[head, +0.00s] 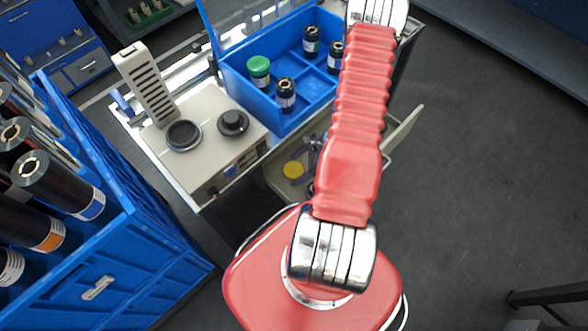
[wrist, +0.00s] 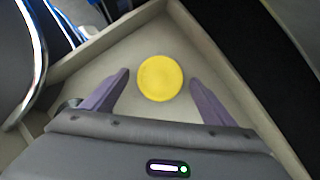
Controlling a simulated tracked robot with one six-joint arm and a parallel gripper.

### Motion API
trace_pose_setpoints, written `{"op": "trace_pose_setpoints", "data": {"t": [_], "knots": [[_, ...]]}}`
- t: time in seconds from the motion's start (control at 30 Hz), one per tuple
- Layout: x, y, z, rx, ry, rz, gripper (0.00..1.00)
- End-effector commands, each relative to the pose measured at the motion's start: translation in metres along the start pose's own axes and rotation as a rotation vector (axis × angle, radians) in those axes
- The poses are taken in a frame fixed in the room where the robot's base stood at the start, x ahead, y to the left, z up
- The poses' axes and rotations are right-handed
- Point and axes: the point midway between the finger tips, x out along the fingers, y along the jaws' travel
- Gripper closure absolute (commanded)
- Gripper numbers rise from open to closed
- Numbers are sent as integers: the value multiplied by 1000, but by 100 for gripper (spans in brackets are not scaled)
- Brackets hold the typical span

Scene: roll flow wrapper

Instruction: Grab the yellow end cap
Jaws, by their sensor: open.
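The yellow end cap (wrist: 160,78) is a flat round disc lying in a beige open drawer (wrist: 90,62). In the head view the yellow end cap (head: 293,169) shows left of my red arm, in the drawer below the blue crate. My gripper (wrist: 159,77) is open, with one purple-grey finger on each side of the cap. A gap shows between each finger and the cap, and I cannot tell the height of the fingers above the drawer floor. In the head view my arm hides most of the gripper.
The drawer wall (wrist: 245,70) runs close to the right finger. A dark round thing (wrist: 70,104) lies by the left finger. A blue divided crate (head: 262,107) with several small jars and a white device (head: 215,160) stand on the cart. Open dark floor lies to the right.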

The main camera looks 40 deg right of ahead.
Motion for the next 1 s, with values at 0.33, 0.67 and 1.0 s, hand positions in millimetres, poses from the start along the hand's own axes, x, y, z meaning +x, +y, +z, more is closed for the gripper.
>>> {"op": "trace_pose_setpoints", "data": {"t": [0.33, 0.67, 1.0], "knots": [[0, 0, 0, 0, 0, 0, 42], [0, 0, 0, 0, 0, 0, 64], [-2, 0, 1, 0, 0, 0, 64]]}}
